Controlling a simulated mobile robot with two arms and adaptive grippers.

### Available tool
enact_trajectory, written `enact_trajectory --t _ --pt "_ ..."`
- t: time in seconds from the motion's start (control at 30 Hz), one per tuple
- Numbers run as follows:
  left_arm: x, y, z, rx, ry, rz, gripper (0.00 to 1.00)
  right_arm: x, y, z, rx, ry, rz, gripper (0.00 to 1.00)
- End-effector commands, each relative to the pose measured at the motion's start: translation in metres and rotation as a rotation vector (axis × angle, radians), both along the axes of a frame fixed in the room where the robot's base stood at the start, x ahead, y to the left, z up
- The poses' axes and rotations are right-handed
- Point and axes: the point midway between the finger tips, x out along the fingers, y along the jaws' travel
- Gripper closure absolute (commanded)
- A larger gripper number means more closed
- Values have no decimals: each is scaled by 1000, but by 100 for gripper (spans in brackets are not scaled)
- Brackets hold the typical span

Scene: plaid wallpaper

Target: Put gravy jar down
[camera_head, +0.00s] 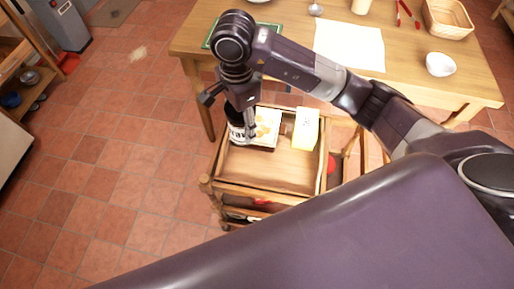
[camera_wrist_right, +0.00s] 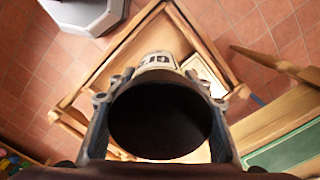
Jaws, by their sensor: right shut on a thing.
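The gravy jar (camera_head: 238,131) has a dark top and a pale label with dark print. My right gripper (camera_head: 242,112) points down from above and is shut around the jar's upper part. The jar is upright at the back left of the wooden cart's top tray (camera_head: 262,172); I cannot tell whether its base touches the tray. In the right wrist view the jar's round dark lid (camera_wrist_right: 160,118) fills the space between the fingers, with part of its label (camera_wrist_right: 157,60) beyond. My left gripper is not in view.
A white item with an orange pattern (camera_head: 267,128) and a pale yellow box (camera_head: 305,128) are in the tray, right of the jar. The tray's front is bare. Behind stands a wooden table (camera_head: 413,70) with a white bowl (camera_head: 440,64) and basket (camera_head: 447,18).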

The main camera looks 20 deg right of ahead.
Motion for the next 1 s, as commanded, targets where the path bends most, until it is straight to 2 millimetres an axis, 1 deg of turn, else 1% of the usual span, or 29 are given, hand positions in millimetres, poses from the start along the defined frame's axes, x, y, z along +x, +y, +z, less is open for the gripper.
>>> enact_trajectory --t 0.03,0.2,0.3,0.4,0.5,0.67,0.9,1.0 --pt "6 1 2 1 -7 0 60 -2 0 -13 1 7 -1 90" --pt "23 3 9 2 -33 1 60 -3 1 -58 2 7 1 90" --pt "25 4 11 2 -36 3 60 -3 0 -84 1 7 1 90" --pt "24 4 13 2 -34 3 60 -2 1 -107 1 3 2 90" --pt "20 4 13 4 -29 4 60 -1 1 -122 2 1 4 90" --pt "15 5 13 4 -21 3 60 -1 0 -134 1 -1 3 90" --pt "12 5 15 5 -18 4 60 -1 0 -168 1 1 3 90" --pt "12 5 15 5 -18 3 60 -1 0 -175 2 -1 4 90"
